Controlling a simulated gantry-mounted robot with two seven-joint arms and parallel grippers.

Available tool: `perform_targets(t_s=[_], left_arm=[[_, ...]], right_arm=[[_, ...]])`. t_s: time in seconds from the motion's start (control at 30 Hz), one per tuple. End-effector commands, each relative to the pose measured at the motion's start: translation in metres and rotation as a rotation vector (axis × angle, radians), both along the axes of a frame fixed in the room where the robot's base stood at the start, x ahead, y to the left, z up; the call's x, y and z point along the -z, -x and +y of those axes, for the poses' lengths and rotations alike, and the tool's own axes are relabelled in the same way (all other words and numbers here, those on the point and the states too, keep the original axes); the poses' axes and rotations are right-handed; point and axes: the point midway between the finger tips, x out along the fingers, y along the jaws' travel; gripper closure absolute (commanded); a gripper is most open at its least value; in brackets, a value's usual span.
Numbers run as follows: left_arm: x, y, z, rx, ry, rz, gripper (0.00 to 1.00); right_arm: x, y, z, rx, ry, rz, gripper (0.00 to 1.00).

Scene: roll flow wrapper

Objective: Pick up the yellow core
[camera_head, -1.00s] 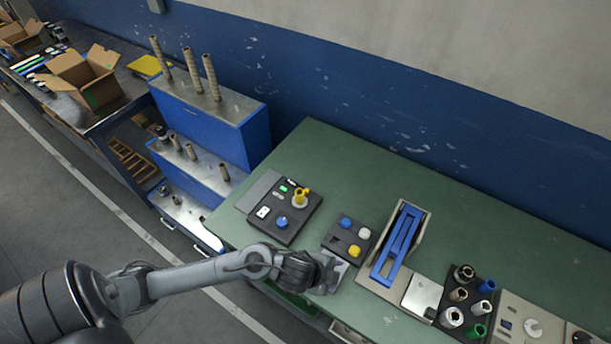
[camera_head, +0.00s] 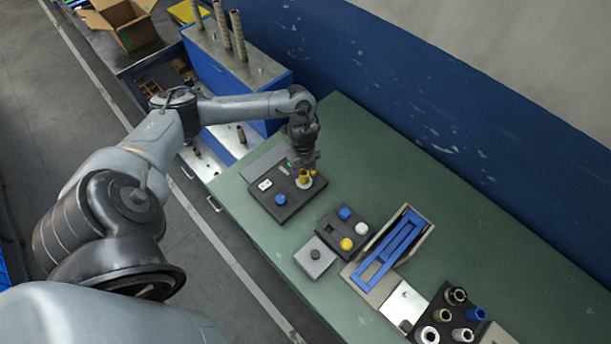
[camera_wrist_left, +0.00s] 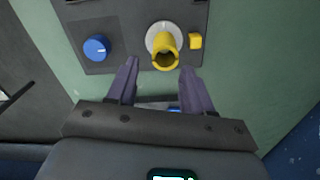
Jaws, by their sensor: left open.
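The yellow core (camera_head: 304,175) stands on a white round base on a dark panel (camera_head: 268,199) at the left end of the green table. In the left wrist view the yellow core (camera_wrist_left: 165,55) is a hollow yellow tube, its open end towards me, ahead of the fingertips and roughly between their lines. My left gripper (camera_head: 304,164) is just above and beside the core in the head view, partly covering its surroundings. In the wrist view the left gripper (camera_wrist_left: 157,72) has its two dark fingers apart with nothing between them. My right gripper is not seen.
A blue knob (camera_wrist_left: 97,47) and a small yellow block (camera_wrist_left: 195,41) flank the core on the panel. A button box (camera_head: 343,228), a blue frame (camera_head: 392,245) and a rack of cores (camera_head: 437,318) stand to the right. Blue shelving (camera_head: 225,70) is behind my arm.

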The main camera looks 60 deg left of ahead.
Motion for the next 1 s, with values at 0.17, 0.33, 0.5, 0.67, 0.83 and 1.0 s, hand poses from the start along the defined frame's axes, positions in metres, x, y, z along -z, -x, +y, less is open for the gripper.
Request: perform_targets(t_s=[0.17,0.33,0.5,0.67,0.83,1.0], left_arm=[[0.014,0.000,0.000,0.000,-0.001,-0.001,0.49],[0.024,-0.001,0.001,0.000,0.000,-0.001,0.49],[0.046,-0.003,0.003,-0.001,0.000,0.000,0.49],[0.062,-0.004,0.003,0.000,-0.001,-0.001,0.49],[0.067,-0.003,0.004,0.001,-0.002,-0.002,0.49],[0.067,-0.003,0.004,0.001,-0.002,-0.002,0.51]], right_arm=[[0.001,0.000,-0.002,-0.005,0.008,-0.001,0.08],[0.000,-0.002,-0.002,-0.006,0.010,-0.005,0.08],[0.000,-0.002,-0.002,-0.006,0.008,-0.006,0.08],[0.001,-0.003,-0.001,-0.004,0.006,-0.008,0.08],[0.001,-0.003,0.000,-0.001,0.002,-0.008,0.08],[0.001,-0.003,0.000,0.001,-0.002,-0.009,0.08]])
